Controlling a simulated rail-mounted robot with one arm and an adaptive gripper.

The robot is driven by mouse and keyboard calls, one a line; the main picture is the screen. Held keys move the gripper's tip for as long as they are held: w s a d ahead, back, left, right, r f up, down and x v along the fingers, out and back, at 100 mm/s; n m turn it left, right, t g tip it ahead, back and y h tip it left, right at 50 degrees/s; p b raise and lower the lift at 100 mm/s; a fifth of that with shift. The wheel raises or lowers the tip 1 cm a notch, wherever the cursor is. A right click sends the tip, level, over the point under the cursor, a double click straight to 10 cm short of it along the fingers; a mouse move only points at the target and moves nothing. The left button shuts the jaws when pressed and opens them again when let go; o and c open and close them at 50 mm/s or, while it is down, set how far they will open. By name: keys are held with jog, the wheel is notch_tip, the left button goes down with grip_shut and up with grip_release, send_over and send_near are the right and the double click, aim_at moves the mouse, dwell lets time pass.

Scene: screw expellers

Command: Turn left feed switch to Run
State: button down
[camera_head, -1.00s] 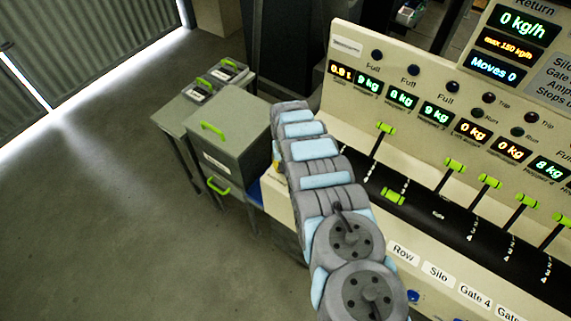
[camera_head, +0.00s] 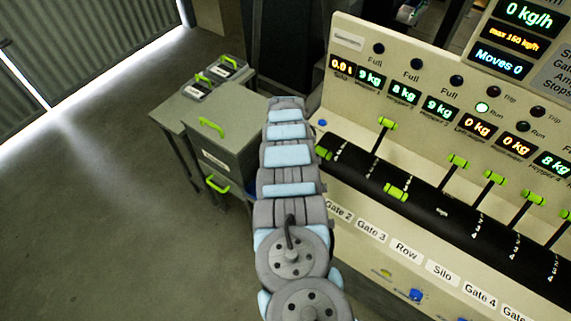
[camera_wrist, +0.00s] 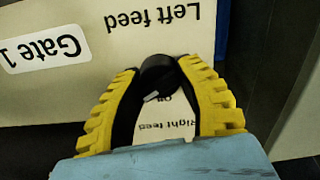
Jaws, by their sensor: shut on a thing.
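In the wrist view my gripper (camera_wrist: 158,85) has yellow ribbed fingers closed around a dark round switch knob (camera_wrist: 156,68). A short pale mark shows on the knob and lies at a slant. The label "Left feed" (camera_wrist: 153,18) stands upside down above the knob in the picture. A label "Right feed" (camera_wrist: 165,126) shows between the fingers, with small, hard-to-read lettering near it. The fingers hide much of the knob and any position marks around it. In the head view my arm hides the gripper and this switch.
The control panel (camera_head: 345,110) carries displays, lamps and green-handled levers (camera_head: 386,123) to the right of my arm. A "Gate 1" label (camera_wrist: 45,50) is close by. A grey box (camera_head: 222,140) stands left; floor beyond is clear.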

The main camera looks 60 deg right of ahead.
jog(key=shift+f, duration=0.1)
dwell(0.3)
jog(key=c, duration=0.6)
grip_release()
jog(key=shift+r, duration=0.2)
notch_tip(320, 180, up, 2)
jog(key=shift+r, duration=4.9)
jog(key=shift+d+f, duration=0.1)
